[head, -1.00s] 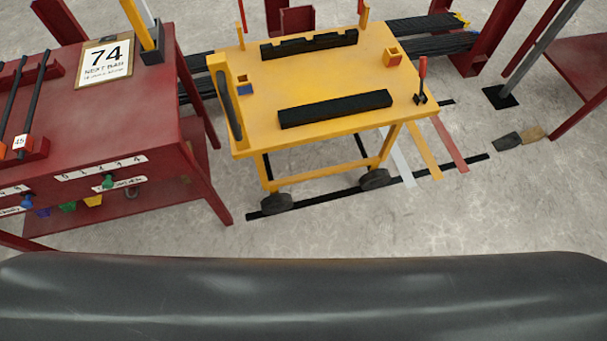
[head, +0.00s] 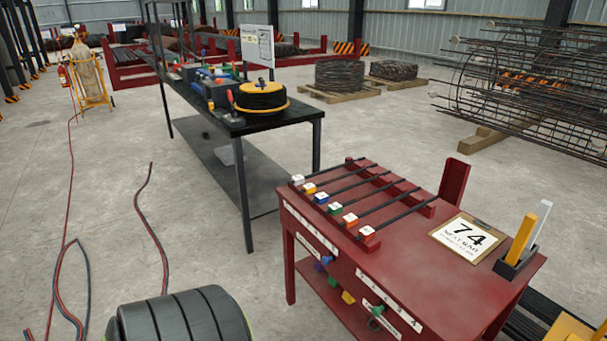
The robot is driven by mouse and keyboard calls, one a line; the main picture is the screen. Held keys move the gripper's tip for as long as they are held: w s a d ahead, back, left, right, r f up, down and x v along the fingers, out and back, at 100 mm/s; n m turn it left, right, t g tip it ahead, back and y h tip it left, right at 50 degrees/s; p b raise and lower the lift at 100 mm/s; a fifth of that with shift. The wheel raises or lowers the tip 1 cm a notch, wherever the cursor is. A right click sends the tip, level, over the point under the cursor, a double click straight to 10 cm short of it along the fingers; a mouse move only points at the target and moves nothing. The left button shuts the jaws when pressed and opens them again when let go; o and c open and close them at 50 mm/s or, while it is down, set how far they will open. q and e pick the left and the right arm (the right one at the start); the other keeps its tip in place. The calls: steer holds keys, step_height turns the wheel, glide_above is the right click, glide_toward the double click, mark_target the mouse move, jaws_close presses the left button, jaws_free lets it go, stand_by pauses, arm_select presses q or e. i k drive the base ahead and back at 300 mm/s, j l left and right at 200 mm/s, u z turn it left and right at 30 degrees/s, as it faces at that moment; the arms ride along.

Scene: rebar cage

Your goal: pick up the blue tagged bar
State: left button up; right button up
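Several dark bars lie side by side in a rack on the red table in the head view. Their near-left ends carry small tagged blocks in white, yellow, green, blue, orange and red. The tag numbers are too small to read. Neither my left nor my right gripper shows in this view.
The red table (head: 420,290) also bears a clipboard reading 74 (head: 467,235) and a holder with yellow and white upright strips (head: 520,245). A black workbench (head: 275,118) stands behind left. Hoses (head: 146,215) lie on the floor at left. Open concrete lies between.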

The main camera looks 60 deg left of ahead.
mark_target(321, 199)
steer(key=u, duration=1.6)
steer(key=i+j+u, duration=0.2)
